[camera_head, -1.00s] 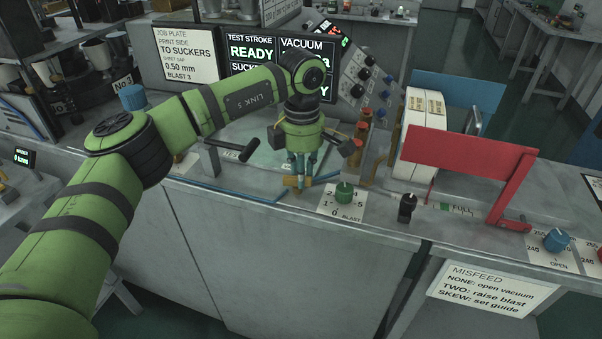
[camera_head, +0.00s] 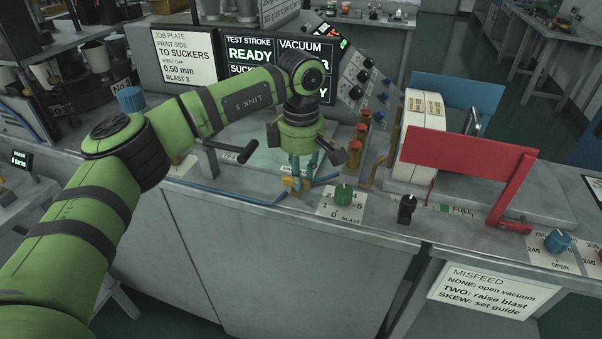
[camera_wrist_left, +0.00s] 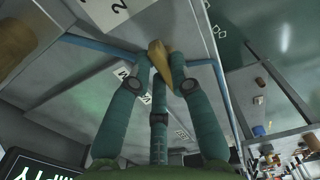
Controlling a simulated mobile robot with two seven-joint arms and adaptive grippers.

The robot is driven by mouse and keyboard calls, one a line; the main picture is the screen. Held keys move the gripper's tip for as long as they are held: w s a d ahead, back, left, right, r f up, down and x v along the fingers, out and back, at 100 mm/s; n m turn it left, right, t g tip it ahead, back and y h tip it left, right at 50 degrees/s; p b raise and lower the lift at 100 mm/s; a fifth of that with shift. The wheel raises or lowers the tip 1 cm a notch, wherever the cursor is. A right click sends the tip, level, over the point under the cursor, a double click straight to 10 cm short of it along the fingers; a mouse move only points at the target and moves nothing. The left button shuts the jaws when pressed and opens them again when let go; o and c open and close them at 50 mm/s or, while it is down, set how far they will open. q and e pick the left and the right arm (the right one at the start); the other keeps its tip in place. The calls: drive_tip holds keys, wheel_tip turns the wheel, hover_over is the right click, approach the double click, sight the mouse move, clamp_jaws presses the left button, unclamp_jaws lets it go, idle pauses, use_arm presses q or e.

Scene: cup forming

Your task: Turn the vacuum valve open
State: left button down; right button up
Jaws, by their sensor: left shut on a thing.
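The vacuum valve's brass-yellow lever (camera_head: 289,184) sits on a thin blue pipe (camera_head: 235,189) near the bench's front edge. My left gripper (camera_head: 299,181) reaches down over it from above, its teal fingers shut on the lever. In the left wrist view the fingers (camera_wrist_left: 161,75) close around the tapered brass lever (camera_wrist_left: 157,50), with the blue pipe (camera_wrist_left: 92,43) running to both sides. The fingers hide part of the lever and the valve body. My right gripper is in neither view.
A green blast knob (camera_head: 343,194) on a numbered plate stands just right of the gripper. A black knob (camera_head: 407,208) and a red guard (camera_head: 468,160) are farther right. A black-ended handle (camera_head: 232,149) lies left of the gripper. Screens (camera_head: 250,62) stand behind.

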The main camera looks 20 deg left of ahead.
use_arm(q)
drive_tip(key=c, duration=1.1)
unclamp_jaws()
drive_tip(key=shift+r, duration=0.1)
wheel_tip(320, 180, up, 12)
drive_tip(key=shift+r, duration=0.1)
